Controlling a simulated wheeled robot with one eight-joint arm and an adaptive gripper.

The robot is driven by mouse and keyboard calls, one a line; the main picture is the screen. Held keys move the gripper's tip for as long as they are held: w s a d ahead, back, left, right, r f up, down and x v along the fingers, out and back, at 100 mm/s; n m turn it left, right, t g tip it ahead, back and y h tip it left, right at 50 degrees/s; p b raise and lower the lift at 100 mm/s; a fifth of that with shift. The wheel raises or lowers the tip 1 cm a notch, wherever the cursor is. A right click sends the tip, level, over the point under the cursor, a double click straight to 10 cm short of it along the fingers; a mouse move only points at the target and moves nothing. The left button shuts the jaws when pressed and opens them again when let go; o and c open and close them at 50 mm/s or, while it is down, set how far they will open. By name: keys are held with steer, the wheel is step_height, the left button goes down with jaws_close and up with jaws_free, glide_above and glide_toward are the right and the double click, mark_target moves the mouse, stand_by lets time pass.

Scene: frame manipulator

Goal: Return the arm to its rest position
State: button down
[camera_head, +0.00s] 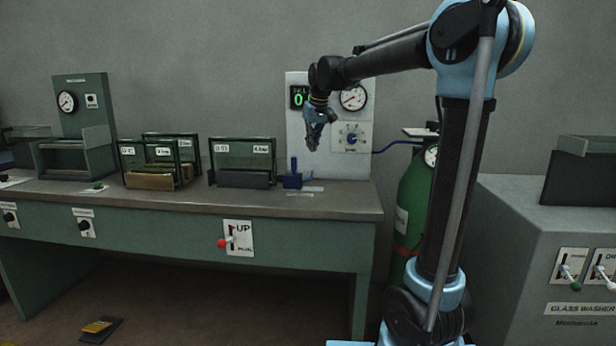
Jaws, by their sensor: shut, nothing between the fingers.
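My arm rises at the right of the head view, bends at a high elbow and reaches left over the right part of the workbench. My gripper (313,145) hangs at the arm's end, pointing down, shut and empty. It is in front of the white gauge panel (354,158) and above a small blue fixture (292,177) on the bench top. A clear gap shows between the gripper and the bench.
The green workbench (170,237) carries labelled frame racks (243,158) and a gauge press (82,125). A red-knobbed lever (224,243) is on its front. A green gas cylinder (411,205) stands behind my arm. The glass washer (520,225) is at right. A dark yellow-marked object (99,328) lies on the floor.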

steer(key=s+d+f+m, duration=0.1)
steer(key=s+d+f, duration=0.3)
steer(key=s+d, duration=0.5)
steer(key=s+d+f+m, duration=0.1)
steer(key=s+d+f, duration=0.5)
steer(key=s+f, duration=0.2)
steer(key=s+d+f+m+g+h, duration=0.1)
steer(key=s+d+f+m, duration=0.1)
steer(key=s+d+f, duration=0.4)
steer(key=s+d+f+m, duration=0.1)
steer(key=s+d+f, duration=0.5)
steer(key=s+f, duration=0.4)
steer(key=s, duration=0.3)
steer(key=shift+s+f+h, duration=0.25)
steer(key=shift+s+h, duration=0.1)
steer(key=shift+h, duration=0.05)
steer(key=shift+d, duration=0.1)
steer(key=shift+w+f, duration=0.2)
steer(key=shift+w, duration=0.2)
stand_by(0.4)
